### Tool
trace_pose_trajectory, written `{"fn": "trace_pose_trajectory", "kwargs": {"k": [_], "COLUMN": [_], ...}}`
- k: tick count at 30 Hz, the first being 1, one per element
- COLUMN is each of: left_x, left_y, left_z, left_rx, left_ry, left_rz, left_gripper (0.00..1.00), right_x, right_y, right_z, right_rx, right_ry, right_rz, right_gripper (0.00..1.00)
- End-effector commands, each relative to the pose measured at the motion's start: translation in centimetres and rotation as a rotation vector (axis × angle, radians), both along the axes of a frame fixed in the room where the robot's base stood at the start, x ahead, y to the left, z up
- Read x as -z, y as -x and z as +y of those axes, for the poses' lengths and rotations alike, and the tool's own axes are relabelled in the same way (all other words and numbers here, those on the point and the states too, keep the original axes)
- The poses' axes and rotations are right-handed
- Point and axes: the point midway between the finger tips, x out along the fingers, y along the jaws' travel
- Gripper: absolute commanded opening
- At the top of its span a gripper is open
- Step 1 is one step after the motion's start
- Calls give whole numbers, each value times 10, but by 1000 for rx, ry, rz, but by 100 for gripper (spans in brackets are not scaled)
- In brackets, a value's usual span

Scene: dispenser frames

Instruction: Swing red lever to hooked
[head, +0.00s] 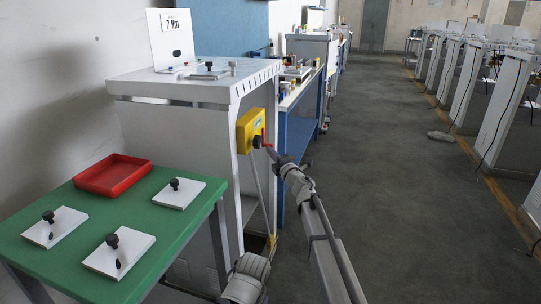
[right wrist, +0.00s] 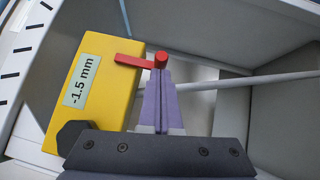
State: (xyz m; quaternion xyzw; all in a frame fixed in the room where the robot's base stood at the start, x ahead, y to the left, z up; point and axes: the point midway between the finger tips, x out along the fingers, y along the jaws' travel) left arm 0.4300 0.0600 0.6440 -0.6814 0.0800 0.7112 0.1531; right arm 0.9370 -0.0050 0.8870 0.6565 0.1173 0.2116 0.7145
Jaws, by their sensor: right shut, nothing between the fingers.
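A yellow box (head: 250,124) is mounted on the side of the grey cabinet. In the right wrist view the box (right wrist: 95,75) carries a label reading "-1.5 mm" and a dark knob (right wrist: 72,136). The red lever (right wrist: 132,60) sticks out sideways from the box and ends in a round red knob. My right gripper (right wrist: 161,73) is shut and empty, its fingertips right at the knob; I cannot tell whether they touch. In the head view the right gripper (head: 269,150) is at the box's lower right, where the lever is small and partly hidden. My left gripper is not in view.
A green table (head: 166,226) with a red tray (head: 113,176) and white plates with black knobs stands at front left. The grey cabinet top (head: 190,82) holds a sign and small parts. A blue bench (head: 300,128) stands behind.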

Motion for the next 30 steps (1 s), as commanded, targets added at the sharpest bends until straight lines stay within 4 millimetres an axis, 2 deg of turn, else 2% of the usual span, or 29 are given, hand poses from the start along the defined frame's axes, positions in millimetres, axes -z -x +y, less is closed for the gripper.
{"fn": "trace_pose_trajectory", "kwargs": {"k": [20, 26, 30], "left_x": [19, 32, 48], "left_y": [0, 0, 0], "left_z": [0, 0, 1], "left_rx": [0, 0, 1], "left_ry": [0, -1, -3], "left_rz": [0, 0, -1], "left_gripper": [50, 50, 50], "right_x": [5, 10, 14], "right_y": [-6, -12, -19], "right_z": [-1, -3, -5], "right_rx": [-4, -3, -3], "right_ry": [29, 45, 70], "right_rz": [-84, -141, -217], "right_gripper": [0, 0, 0]}}
